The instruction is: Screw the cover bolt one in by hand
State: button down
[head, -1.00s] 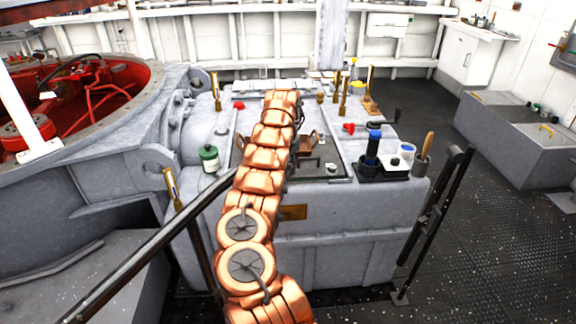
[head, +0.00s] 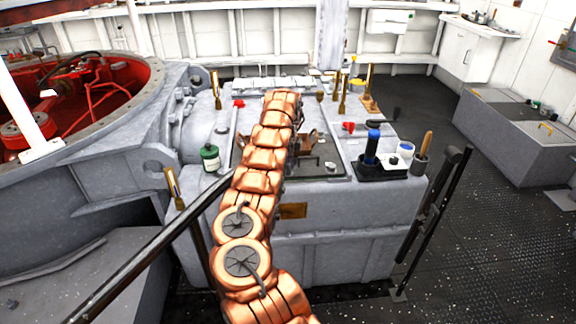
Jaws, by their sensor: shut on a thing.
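My copper-coloured arm rises through the middle of the head view and ends over the grey housing (head: 345,228). My gripper is hidden behind the arm's upper links, so its jaws and anything in them do not show. A dark rectangular opening or plate (head: 325,172) lies on top of the housing, partly behind my arm. Brown metal parts (head: 309,143) show in it just right of the arm. I cannot make out cover bolt one; it may be behind the arm or too small to tell.
A green-lidded jar (head: 210,158) stands left of the arm. A black tray (head: 382,169) with a blue-topped tool (head: 372,147) and a wooden-handled item (head: 427,146) stand at right. Upright brass-coloured fittings (head: 343,96) rise behind. A dark handrail (head: 150,248) crosses front left.

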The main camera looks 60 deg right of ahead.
jog(key=m, duration=0.4)
jog(key=shift+r+m, duration=0.2)
jog(key=shift+m, duration=0.1)
jog(key=m+p, duration=0.1)
jog(key=m, duration=0.2)
jog(key=shift+m, duration=0.4)
jog(key=m, duration=0.3)
jog(key=shift+m, duration=2)
jog(key=c, duration=0.8)
grip_release()
jog(key=shift+f, duration=0.1)
jog(key=shift+p, duration=0.3)
